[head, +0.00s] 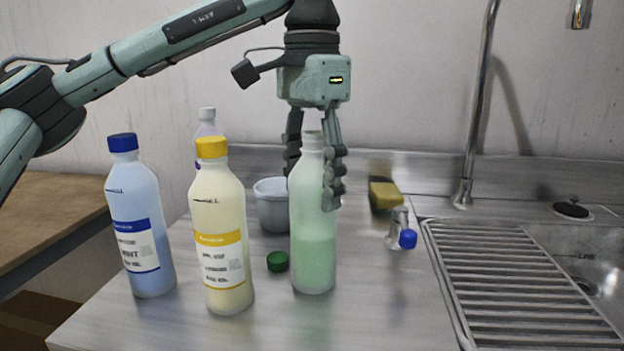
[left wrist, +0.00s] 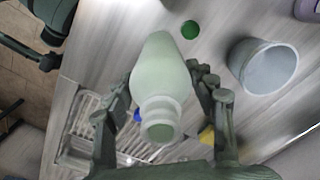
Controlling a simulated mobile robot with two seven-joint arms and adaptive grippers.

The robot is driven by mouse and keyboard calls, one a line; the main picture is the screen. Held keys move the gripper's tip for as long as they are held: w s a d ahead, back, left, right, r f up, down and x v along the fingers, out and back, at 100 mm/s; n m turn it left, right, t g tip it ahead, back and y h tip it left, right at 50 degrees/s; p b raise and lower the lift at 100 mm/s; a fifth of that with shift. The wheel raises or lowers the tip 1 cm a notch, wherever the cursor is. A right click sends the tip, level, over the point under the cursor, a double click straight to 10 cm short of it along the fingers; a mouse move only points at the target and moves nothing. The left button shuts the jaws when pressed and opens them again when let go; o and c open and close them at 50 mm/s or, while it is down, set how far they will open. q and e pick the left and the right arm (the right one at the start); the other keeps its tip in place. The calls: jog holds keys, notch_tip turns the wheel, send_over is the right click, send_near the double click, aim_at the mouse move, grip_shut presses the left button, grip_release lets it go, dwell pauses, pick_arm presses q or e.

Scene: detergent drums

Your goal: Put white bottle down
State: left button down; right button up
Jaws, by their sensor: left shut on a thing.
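My left gripper (head: 318,190) comes down from above and is shut around the upper part of an uncapped, whitish translucent bottle (head: 313,240). Green liquid fills its lower half. The bottle is upright, with its base at or very near the counter; I cannot tell whether it touches. In the left wrist view its open mouth faces the camera, and the bottle (left wrist: 158,75) sits between the fingers of the left gripper (left wrist: 165,105). A green cap (head: 278,261) lies on the counter just left of the bottle. My right gripper is not in view.
A yellow-capped bottle (head: 220,230) and a blue-capped bottle (head: 140,220) stand to the left. Behind are a purple-labelled bottle (head: 207,125) and a grey cup (head: 271,206). A sponge (head: 384,194), small blue-capped bottle (head: 400,232) and sink rack (head: 510,290) are right. Front counter is clear.

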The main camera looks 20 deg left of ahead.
pick_arm(q)
jog(key=c, duration=0.6)
grip_release()
jog(key=shift+f, duration=0.1)
jog(key=shift+o, duration=0.2)
